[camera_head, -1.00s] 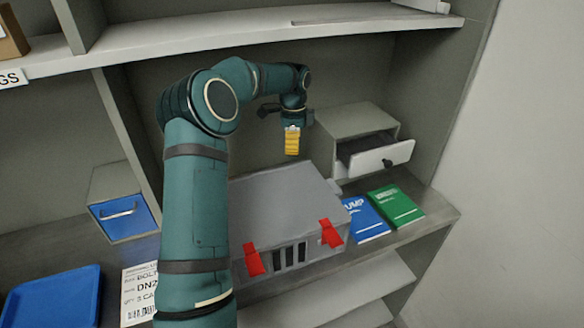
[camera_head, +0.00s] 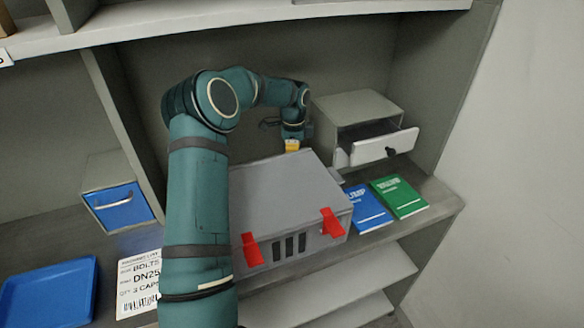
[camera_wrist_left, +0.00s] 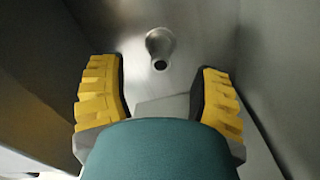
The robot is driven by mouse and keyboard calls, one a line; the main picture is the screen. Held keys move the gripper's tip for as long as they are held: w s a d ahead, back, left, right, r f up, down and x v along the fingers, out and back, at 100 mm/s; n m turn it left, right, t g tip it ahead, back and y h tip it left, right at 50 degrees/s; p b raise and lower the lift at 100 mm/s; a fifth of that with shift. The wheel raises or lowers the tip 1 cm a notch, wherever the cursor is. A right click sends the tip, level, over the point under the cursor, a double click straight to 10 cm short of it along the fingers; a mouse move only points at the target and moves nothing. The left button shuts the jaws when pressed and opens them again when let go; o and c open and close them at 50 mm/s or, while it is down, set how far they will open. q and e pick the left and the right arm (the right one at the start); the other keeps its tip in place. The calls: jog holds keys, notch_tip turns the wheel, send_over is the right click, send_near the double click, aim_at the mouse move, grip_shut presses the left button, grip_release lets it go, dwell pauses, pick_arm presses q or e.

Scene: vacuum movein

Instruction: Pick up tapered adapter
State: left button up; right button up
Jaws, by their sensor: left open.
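The tapered adapter (camera_wrist_left: 160,46), a small grey metal cone-shaped piece with a dark round opening, is on a grey metal surface in the left wrist view. In the head view I cannot see it; the grey case and my arm block that area. My left gripper (camera_head: 292,146) is low behind the grey case, mostly hidden, with a bit of yellow finger showing. In the left wrist view its yellow fingers (camera_wrist_left: 160,84) are wide apart and empty. The adapter appears between and ahead of them, touching neither. My right gripper is not in view.
A grey case (camera_head: 285,195) with red latches stands in front of my left gripper. A cabinet (camera_head: 357,108) with an open drawer (camera_head: 384,148) is to the right. Blue (camera_head: 366,210) and green (camera_head: 399,197) books lie beside the case. A blue tray (camera_head: 48,295) is at left.

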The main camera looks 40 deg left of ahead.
pick_arm(q)
jog(key=f, duration=0.2)
jog(key=f+b, duration=0.1)
jog(key=f, duration=0.2)
jog(key=shift+s+a, duration=0.1)
jog(key=shift+a, duration=0.1)
jog(key=shift+r, duration=0.15)
grip_shut()
